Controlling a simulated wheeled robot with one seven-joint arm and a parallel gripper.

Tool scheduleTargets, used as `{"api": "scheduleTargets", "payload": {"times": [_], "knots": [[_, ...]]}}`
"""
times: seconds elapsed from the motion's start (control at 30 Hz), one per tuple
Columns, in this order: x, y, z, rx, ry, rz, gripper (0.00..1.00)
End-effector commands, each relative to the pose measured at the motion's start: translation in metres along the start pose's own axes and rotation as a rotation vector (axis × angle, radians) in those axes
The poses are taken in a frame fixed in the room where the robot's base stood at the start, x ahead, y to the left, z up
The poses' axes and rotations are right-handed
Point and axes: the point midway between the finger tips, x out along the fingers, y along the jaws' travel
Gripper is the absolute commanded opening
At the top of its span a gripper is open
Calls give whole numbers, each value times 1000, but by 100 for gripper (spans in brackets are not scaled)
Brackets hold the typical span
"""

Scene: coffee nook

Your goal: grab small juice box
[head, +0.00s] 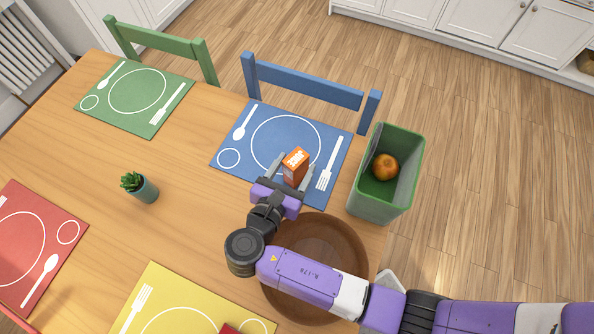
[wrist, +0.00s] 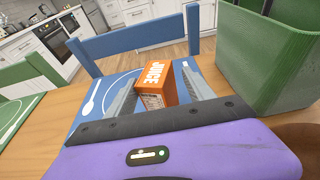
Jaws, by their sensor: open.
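The small juice box (head: 296,167) is orange with white lettering and stands on the blue placemat (head: 232,157) near its printed fork. In the wrist view the juice box (wrist: 154,84) sits between the two grey fingers, with its lettered top toward the camera. My gripper (head: 292,168) is open, with one finger on each side of the box. It also shows in the wrist view (wrist: 160,88). A narrow gap seems to show at the left finger; I cannot tell whether the right finger touches the box.
A green bin (head: 400,190) holding an orange fruit (head: 385,167) stands just right of the blue placemat. A brown bowl (head: 358,244) lies under my arm. A potted plant (head: 146,190) stands left. A blue chair (head: 305,82) is behind the table edge.

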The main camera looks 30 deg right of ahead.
Motion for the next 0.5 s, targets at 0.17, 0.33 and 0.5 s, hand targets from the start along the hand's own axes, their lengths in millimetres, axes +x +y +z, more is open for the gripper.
{"api": "scheduleTargets", "payload": {"times": [0.17, 0.33, 0.5], "knots": [[27, -4, -1, -2, 0, -3, 62], [40, -3, -1, -1, 1, 0, 62], [41, -3, -2, 0, 1, 1, 62]]}}
